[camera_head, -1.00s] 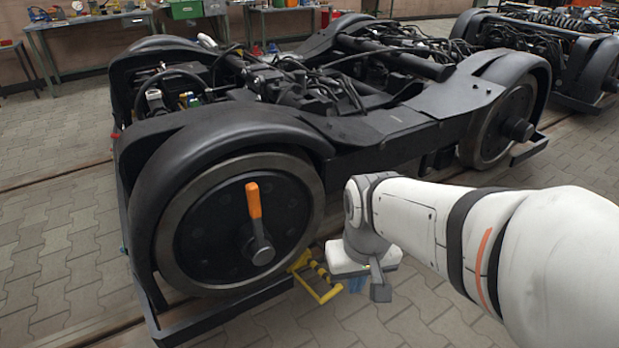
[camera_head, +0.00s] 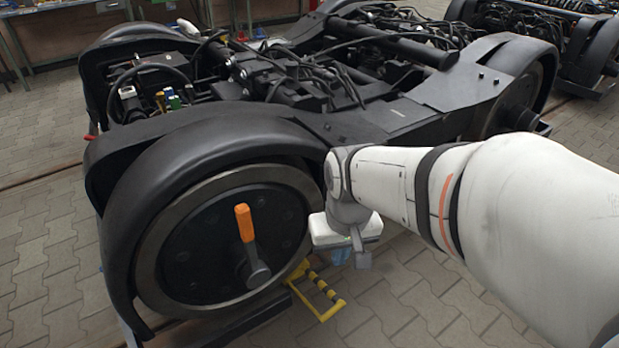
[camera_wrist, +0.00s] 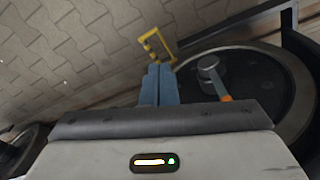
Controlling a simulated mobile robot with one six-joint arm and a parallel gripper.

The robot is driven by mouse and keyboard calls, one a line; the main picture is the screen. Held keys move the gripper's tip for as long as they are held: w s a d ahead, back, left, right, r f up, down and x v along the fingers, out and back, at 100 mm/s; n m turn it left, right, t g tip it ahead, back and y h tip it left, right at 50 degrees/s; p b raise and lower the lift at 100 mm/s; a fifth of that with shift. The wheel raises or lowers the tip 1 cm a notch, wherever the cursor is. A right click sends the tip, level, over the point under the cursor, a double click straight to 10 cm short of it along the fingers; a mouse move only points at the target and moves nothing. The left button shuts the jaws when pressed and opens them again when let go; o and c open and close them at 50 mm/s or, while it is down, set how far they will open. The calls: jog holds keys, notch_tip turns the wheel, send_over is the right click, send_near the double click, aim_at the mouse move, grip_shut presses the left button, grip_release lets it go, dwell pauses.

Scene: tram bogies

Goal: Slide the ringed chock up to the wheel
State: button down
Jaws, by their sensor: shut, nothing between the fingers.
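The yellow chock (camera_head: 330,310), with a black-striped bar, is on the floor at the lower right of the near wheel (camera_head: 175,250). I cannot tell whether it touches the wheel. In the wrist view the chock (camera_wrist: 145,38) shows as a yellow frame just beyond my fingertips, beside the wheel (camera_wrist: 262,75). An orange-handled lever (camera_head: 244,222) sticks out from the wheel's hub. My gripper (camera_wrist: 160,68) has its blue fingers together and empty. In the head view, my gripper (camera_head: 341,257) hangs above and right of the chock, partly hidden by my wrist.
The black bogie frame (camera_head: 390,115) and the wheel's fender (camera_head: 190,135) rise close behind and left of my arm. A low rail runs under the wheel. Paved floor (camera_head: 430,300) is free at front right. Workbenches stand at the back.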

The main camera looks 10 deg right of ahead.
jog(key=w+d+f+m+g+y+p, duration=0.1)
jog(key=w+d+f+m, duration=0.1)
jog(key=w, duration=0.4)
jog(key=w+d+f+m+p, duration=0.1)
jog(key=w+d+f+m, duration=0.15)
jog(key=w, duration=0.45)
jog(key=w+d+f+m+p, duration=0.1)
jog(key=w+d+f, duration=0.2)
jog(key=w+f, duration=0.15)
jog(key=w+d+f+m+p, duration=0.1)
jog(key=w+d+f+m, duration=0.15)
jog(key=f, duration=0.35)
jog(key=d+f+m+g+y+p, duration=0.1)
jog(key=d+f+m, duration=0.3)
jog(key=f, duration=0.9)
jog(key=d+f+m+y+p, duration=0.15)
jog(key=d+f, duration=0.35)
jog(key=f, duration=0.8)
jog(key=s+a+b+x, duration=0.1)
jog(key=b+x, duration=0.3)
jog(key=x, duration=0.8)
jog(key=shift+a+h, duration=0.35)
jog(key=shift+a, duration=0.3)
jog(key=shift+s+r, duration=0.15)
jog(key=shift+s, duration=0.1)
